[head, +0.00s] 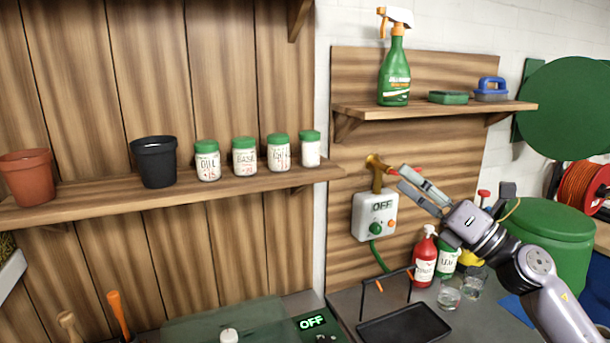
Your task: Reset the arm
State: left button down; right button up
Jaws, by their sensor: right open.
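My right gripper (400,178) reaches in from the lower right in the head view. Its two fingers are apart and nothing shows between them. The fingertips are close to a brass tap (376,168) on the wooden back panel, just above a white control box (375,214) that reads OFF. I cannot tell whether a finger touches the tap. My left gripper is not in view.
A shelf (340,107) above holds a spray bottle (395,72), a sponge and a brush. The left shelf (95,192) holds pots and several jars. Below my right arm stand a red bottle (424,258), glasses (448,298) and a black tray (405,325).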

jog(key=s+d+f+m+h, duration=0.2)
jog(key=f+m+h, duration=0.4)
jog(key=f+m, duration=0.35)
jog(key=s+d+f+m+t+h, duration=0.1)
jog(key=s+d+f+m+h, duration=0.15)
jog(key=f+m+h, duration=0.55)
jog(key=s+d+f+m+h, duration=0.1)
jog(key=s+f+m+h, duration=0.25)
jog(key=f+m, duration=0.8)
jog(key=s+a+f+m+g, duration=0.2)
jog(key=s+f+m+g, duration=0.2)
jog(key=s+f+g, duration=0.7)
jog(key=s+a+f+m+g, duration=0.25)
jog(key=s+f, duration=0.55)
jog(key=s, duration=0.9)
notch_tip(320, 180, down, 24)
jog(key=s+d+f+g, duration=0.1)
jog(key=s+d+f, duration=0.1)
jog(key=s+f, duration=1.5)
jog(key=shift+d+f+g, duration=0.15)
jog(key=shift+d+g, duration=0.2)
jog(key=shift+d, duration=0.05)
jog(key=shift+y, duration=0.25)
